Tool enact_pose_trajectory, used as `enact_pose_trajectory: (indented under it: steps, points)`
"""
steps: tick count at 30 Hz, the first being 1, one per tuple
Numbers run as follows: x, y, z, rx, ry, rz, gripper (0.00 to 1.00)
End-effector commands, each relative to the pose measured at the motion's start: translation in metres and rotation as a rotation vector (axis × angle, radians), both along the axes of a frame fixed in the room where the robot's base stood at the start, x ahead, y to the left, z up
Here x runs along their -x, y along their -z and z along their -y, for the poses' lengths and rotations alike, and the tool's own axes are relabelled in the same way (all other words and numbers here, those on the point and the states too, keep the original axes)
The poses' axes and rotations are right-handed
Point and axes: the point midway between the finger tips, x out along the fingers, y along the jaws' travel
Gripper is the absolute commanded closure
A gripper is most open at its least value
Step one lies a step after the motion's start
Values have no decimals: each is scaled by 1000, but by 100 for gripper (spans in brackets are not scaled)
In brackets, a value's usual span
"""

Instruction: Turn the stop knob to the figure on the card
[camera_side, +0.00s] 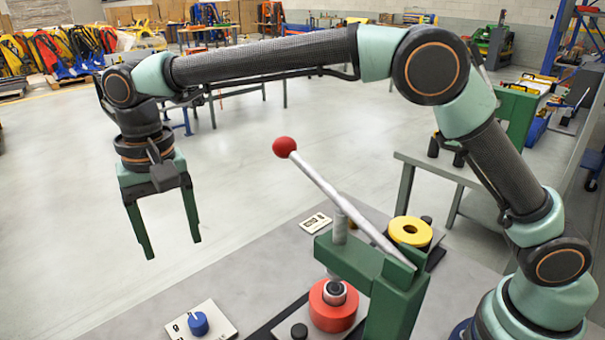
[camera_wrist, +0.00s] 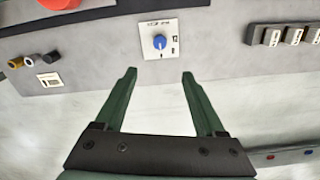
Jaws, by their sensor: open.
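The stop knob (camera_side: 198,323) is a blue knob with a pale pointer line, on a white plate (camera_side: 222,324) with dark markings at the front of the bench. In the wrist view the knob (camera_wrist: 160,42) sits upright on its plate, just beyond my fingertips; one marking looks like 12, the rest are too small to read. A white card (camera_side: 316,222) with a dark figure lies farther back; I cannot read it. A similar card (camera_wrist: 50,81) shows at left in the wrist view. My gripper (camera_side: 173,247) is open and empty, pointing down, above and apart from the knob.
A green lever press (camera_side: 395,295) with a red-knobbed lever (camera_side: 335,200) rises right of the knob, above a red carrier (camera_side: 333,306). A yellow ring (camera_side: 410,231) stands behind. Small figured blocks (camera_wrist: 271,37) and several short cylinders (camera_wrist: 33,60) flank the knob plate.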

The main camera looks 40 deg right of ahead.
Motion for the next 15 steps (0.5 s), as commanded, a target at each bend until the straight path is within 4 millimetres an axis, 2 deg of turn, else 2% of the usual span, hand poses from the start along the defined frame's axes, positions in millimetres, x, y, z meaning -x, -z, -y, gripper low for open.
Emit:
enact_pose_trajectory:
  steps: [1, 3, 5, 15]
  points:
    - [1, 17, 1, 6, 0, -7, 28]
    - [2, 40, 1, 6, 0, -7, 28]
    - [1, 54, 1, 5, 0, -7, 28]
    - [1, 95, 1, 4, 0, -5, 28]
